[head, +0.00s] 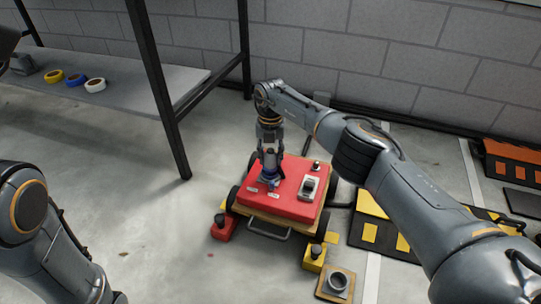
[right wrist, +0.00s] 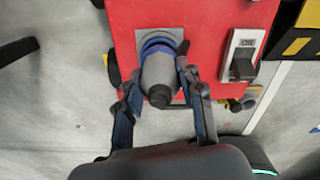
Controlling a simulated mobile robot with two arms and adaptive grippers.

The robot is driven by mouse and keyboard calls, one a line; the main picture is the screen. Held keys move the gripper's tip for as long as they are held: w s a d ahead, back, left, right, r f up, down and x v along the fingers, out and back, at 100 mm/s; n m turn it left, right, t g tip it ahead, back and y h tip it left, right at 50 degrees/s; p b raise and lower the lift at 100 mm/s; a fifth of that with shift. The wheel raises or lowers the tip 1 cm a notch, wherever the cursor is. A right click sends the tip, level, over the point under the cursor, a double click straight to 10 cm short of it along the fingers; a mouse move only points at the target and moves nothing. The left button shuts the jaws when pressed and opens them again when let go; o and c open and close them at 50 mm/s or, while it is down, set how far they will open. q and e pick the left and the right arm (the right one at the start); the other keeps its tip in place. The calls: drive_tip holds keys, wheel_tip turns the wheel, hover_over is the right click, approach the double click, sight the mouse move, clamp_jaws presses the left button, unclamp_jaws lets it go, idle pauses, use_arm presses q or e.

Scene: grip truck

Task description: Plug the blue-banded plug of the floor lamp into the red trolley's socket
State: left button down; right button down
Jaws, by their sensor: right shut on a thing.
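The red trolley (head: 290,205) stands on the floor in the middle of the head view. The grey plug (right wrist: 158,75) with its blue band (right wrist: 158,44) is over the grey socket plate (right wrist: 143,40) on the trolley's red top. The plug's front end points at the plate and hides the socket opening; I cannot tell how deep it sits. My right gripper (head: 268,172) is shut on the plug, with one finger on each side. The blue band also shows low in the head view (head: 268,181).
A switch (right wrist: 242,58) marked ON sits on the red top beside the plate. A grey shelf (head: 130,85) with tape rolls stands at the left. Yellow-black cable ramps (head: 380,235) lie right of the trolley.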

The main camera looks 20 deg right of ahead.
sight(271, 150)
drive_tip(key=shift+f+b, duration=0.5)
drive_tip(key=shift+f, duration=0.2)
drive_tip(key=c, duration=0.8)
unclamp_jaws()
drive_tip(key=shift+o, duration=0.2)
drive_tip(key=o, duration=0.3)
drive_tip(key=shift+r, duration=0.15)
drive_tip(key=shift+r+p, duration=2.4)
drive_tip(key=shift+s+f, duration=0.1)
